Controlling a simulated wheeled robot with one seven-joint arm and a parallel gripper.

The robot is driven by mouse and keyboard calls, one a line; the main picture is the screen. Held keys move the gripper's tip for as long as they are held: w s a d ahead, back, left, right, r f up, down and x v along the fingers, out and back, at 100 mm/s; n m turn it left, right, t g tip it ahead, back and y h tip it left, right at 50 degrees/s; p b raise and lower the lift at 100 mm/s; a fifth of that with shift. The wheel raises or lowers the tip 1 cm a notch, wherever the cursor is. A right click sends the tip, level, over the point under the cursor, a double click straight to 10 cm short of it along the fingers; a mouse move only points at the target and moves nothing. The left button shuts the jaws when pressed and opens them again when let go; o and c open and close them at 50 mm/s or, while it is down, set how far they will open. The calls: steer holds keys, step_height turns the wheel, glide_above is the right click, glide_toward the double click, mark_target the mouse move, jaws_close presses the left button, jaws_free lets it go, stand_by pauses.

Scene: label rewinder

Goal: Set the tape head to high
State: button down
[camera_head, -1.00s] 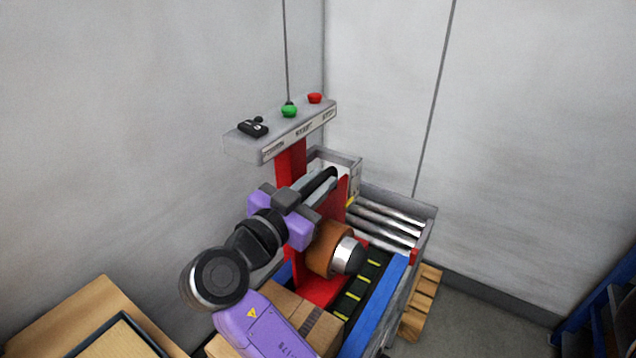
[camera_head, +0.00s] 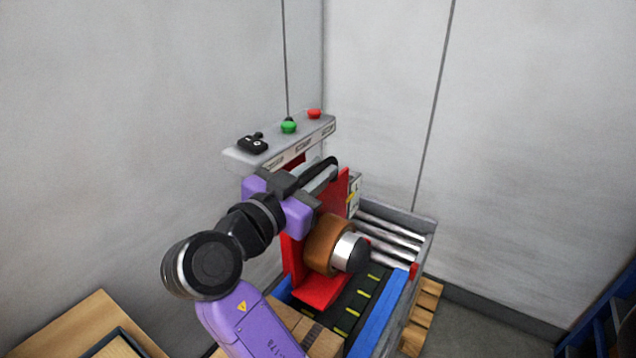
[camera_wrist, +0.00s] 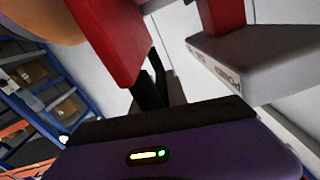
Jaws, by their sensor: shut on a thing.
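The tape head is a red plate (camera_head: 316,284) carrying a brown tape roll (camera_head: 326,244) with a silver and black hub, above the conveyor. It also shows as a red block in the wrist view (camera_wrist: 112,38). My gripper (camera_head: 324,172) is at the upper part of the tape head, just below the grey control panel, and is shut on it. The exact grip is hidden; in the wrist view my dark fingers (camera_wrist: 152,88) reach in beside the red block. A pale scale plate (camera_head: 354,192) with a yellow mark stands behind the head; its reading is too small to tell.
The grey control panel (camera_head: 290,146) with a black switch (camera_head: 253,143), green button (camera_head: 289,125) and red button (camera_head: 314,113) hangs close above my gripper. A carton (camera_head: 318,338) lies on the conveyor below. A blue side rail (camera_head: 378,314) and rollers (camera_head: 392,232) are at right.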

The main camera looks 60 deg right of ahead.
steer(key=shift+w+a+r, duration=0.1)
steer(key=shift+w+r, duration=0.05)
steer(key=shift+r, duration=0.15)
steer(key=c, duration=1.5)
jaws_free()
steer(key=shift+o, duration=0.7)
steer(key=shift+f, duration=0.1)
steer(key=a+b, duration=0.2)
steer(key=a, duration=0.5)
steer(key=shift+a, duration=0.4)
steer(key=shift+a, duration=0.1)
